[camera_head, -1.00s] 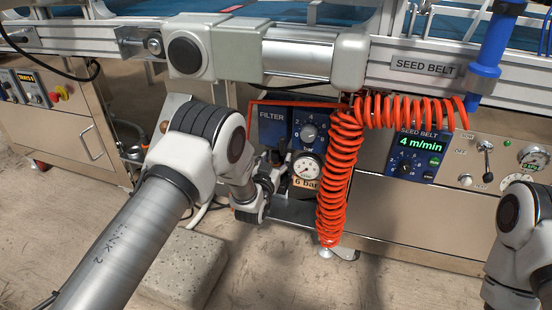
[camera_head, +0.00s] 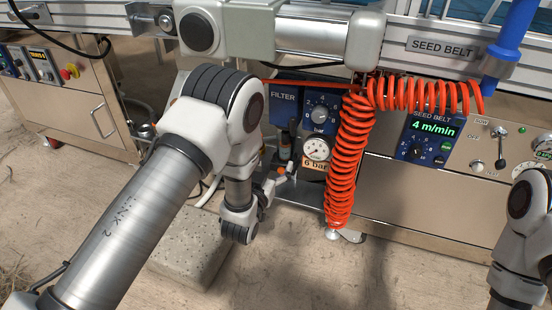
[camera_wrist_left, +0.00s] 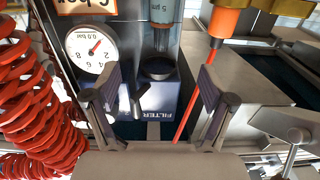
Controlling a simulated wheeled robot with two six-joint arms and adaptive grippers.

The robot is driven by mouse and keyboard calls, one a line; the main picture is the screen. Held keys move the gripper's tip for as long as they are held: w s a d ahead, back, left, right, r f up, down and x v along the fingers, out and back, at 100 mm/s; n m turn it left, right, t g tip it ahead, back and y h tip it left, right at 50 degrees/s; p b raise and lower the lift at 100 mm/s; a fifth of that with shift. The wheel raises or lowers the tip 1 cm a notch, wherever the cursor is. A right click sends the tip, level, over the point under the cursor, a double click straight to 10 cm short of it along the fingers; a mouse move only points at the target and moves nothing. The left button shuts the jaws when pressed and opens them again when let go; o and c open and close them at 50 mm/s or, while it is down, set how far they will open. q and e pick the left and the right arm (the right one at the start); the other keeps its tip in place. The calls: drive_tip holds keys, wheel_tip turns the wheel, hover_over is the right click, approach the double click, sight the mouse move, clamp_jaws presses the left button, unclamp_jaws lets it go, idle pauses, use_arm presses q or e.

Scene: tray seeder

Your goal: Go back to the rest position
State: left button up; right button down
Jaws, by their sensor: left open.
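My left gripper (camera_head: 280,180) is just below the filter unit in the head view, small and partly hidden by my own wrist. In the left wrist view its two fingers (camera_wrist_left: 162,85) stand wide apart with nothing between their tips. The blue filter (camera_head: 284,98), its clear bowl and the round pressure gauge (camera_head: 316,149) sit behind and above it. The wrist view shows the filter label (camera_wrist_left: 155,115) upside down, with the gauge (camera_wrist_left: 90,48) at left. My right arm shows at the lower right of the head view; its gripper is out of frame.
A coiled orange hose (camera_head: 350,160) hangs right of the filter, close to my left gripper. The seed belt panel (camera_head: 433,140) is further right. A concrete block (camera_head: 185,262) lies on the floor under my left arm. Open floor is in front of the machine.

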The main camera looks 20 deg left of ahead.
use_arm(q)
drive_tip(key=s+a+f+n+g+y+p, duration=0.1)
drive_tip(key=s+a+f+g+p, duration=0.3)
drive_tip(key=s, duration=0.4)
drive_tip(key=s+a+f+g+p, duration=0.1)
drive_tip(key=s+f+g+p, duration=0.35)
drive_tip(key=s, duration=0.35)
drive_tip(key=s+f+g, duration=0.3)
drive_tip(key=s+g, duration=0.2)
drive_tip(key=s, duration=0.6)
drive_tip(key=s+f+g, duration=0.2)
drive_tip(key=s+g, duration=0.3)
drive_tip(key=s, duration=0.7)
wheel_tip(320, 180, up, 38)
drive_tip(key=p, duration=3.8)
drive_tip(key=shift+w+d+f+h+p, duration=0.25)
drive_tip(key=shift+w+d+h+p, duration=0.05)
drive_tip(key=shift+w, duration=0.1)
drive_tip(key=shift+t, duration=0.25)
